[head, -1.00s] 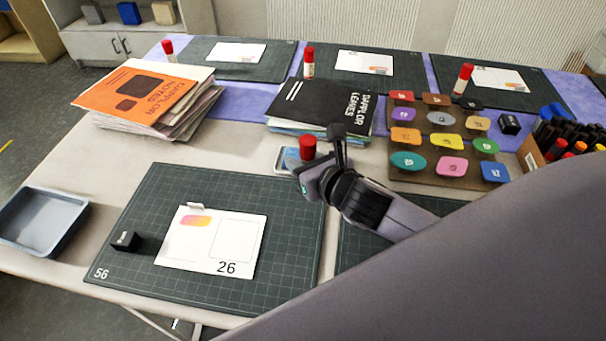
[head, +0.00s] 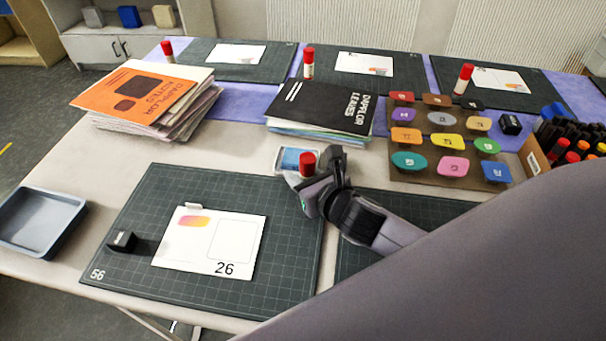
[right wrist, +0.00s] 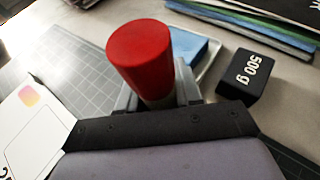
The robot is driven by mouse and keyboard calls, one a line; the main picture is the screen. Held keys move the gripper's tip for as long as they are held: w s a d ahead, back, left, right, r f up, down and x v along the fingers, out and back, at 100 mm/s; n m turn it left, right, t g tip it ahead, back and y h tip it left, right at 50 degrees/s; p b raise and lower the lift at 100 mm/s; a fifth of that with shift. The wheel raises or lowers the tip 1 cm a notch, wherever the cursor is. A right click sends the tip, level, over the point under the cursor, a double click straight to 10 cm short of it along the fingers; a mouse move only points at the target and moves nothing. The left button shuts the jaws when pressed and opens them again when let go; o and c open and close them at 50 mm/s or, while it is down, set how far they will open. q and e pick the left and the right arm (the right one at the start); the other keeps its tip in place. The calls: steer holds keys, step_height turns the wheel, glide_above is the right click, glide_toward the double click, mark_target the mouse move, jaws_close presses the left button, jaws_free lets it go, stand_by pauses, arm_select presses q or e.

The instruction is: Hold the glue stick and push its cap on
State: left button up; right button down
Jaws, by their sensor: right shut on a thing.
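The glue stick stands between the fingers of my right gripper (head: 318,186), near the middle of the table. Its red cap (head: 307,163) shows on top in the head view. In the right wrist view the red cap (right wrist: 140,52) rises above the fingers, with a little of the pale glue stick body (right wrist: 160,103) below it. My right gripper is shut on the body. The lower body is hidden, and I cannot tell how far down the cap sits. My left gripper is not in view.
A blue pad in a pale tray (head: 287,160) lies just behind the gripper. A black 500 g weight (right wrist: 247,77) stands nearby. The cutting mat (head: 290,240) holds a card (head: 195,262) and a black block (head: 123,240). Black-covered booklets (head: 320,107) are behind; an empty grey tray (head: 40,250) is left.

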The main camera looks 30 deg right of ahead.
steer(key=shift+s+f, duration=0.15)
steer(key=shift+f, duration=0.4)
steer(key=c, duration=1)
jaws_free()
steer(key=shift+f, duration=0.15)
steer(key=shift+c, duration=0.2)
steer(key=shift+r, duration=0.4)
steer(key=shift+s+r, duration=0.25)
steer(key=v, duration=0.7)
steer(key=p+v, duration=0.1)
steer(key=v, duration=0.3)
steer(key=shift+r, duration=0.45)
